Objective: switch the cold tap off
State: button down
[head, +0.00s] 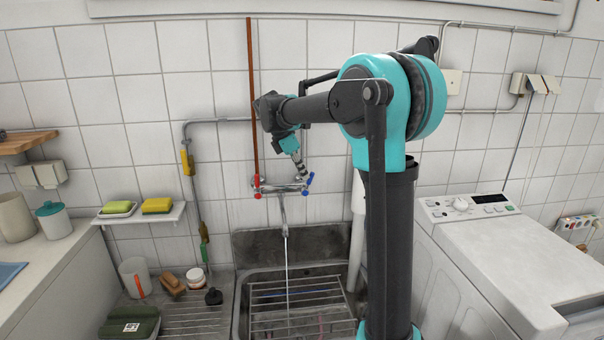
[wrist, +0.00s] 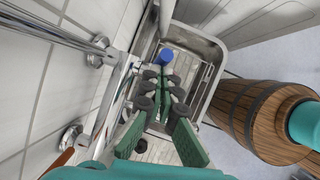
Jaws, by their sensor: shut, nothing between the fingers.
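The mixer tap (head: 283,189) is on the tiled wall above the sink. It has a red handle (head: 257,183) on the left and the blue cold handle (head: 309,182) on the right. A thin stream of water (head: 287,275) runs from its spout (head: 283,212) into the sink. My gripper (head: 303,174) is shut and empty, pointing down close to the blue handle. In the wrist view the blue handle (wrist: 167,54) shows just beyond my shut fingertips (wrist: 163,76). Whether they touch it, I cannot tell. The spout is hidden in the wrist view.
The metal sink (head: 242,300) holds a wire rack (head: 310,300). A copper pipe (head: 251,90) rises left of the tap and a white pipe (head: 357,225) runs down on the right. A soap shelf (head: 145,214) is on the left, a washing machine (head: 510,262) on the right.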

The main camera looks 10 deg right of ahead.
jog(key=shift+d, duration=0.2)
jog(key=shift+d+y, duration=0.95)
jog(key=shift+y, duration=0.45)
jog(key=shift+d+f+y, duration=0.1)
jog(key=shift+d+y, duration=0.55)
jog(key=shift+y, duration=0.15)
jog(key=d+f+y, duration=0.4)
jog(key=y, duration=0.1)
jog(key=shift+d+f+m, duration=0.25)
jog(key=shift+d+m, duration=0.15)
jog(key=shift+d+f, duration=0.1)
